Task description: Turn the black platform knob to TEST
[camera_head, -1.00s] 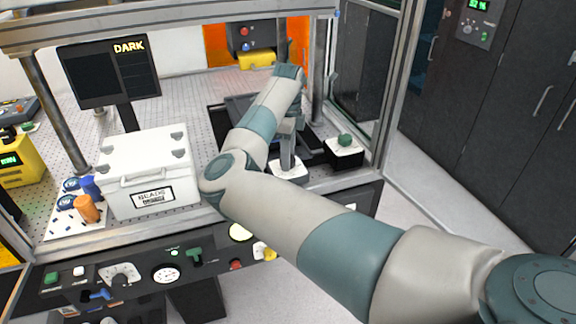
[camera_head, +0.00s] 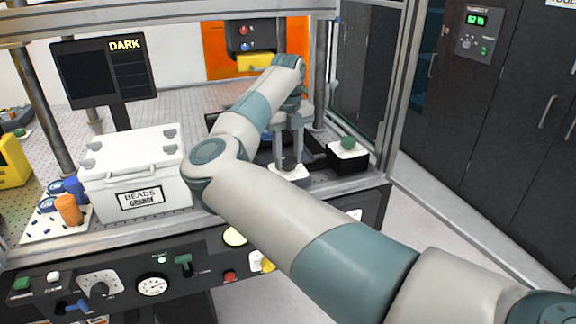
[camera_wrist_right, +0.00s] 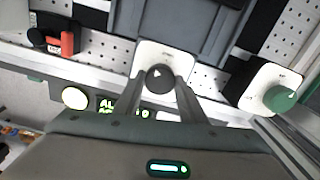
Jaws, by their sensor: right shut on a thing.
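The black platform knob (camera_wrist_right: 159,79) stands on a white label plate (camera_wrist_right: 172,52) in the right wrist view. A small pale mark shows on the knob's top; the plate's lettering is too small to read. My right gripper (camera_wrist_right: 161,84) has one finger on each side of the knob and is shut on it. In the head view my right gripper (camera_head: 288,160) reaches down to the same white plate (camera_head: 289,178), and the knob is mostly hidden by the fingers. My left gripper is in neither view.
A green knob (camera_head: 348,142) on a black box with a white top stands right of my gripper. A white bead box (camera_head: 138,170) is at the left, with a dark monitor (camera_head: 85,75) reading DARK behind it. A metal post bounds the right side.

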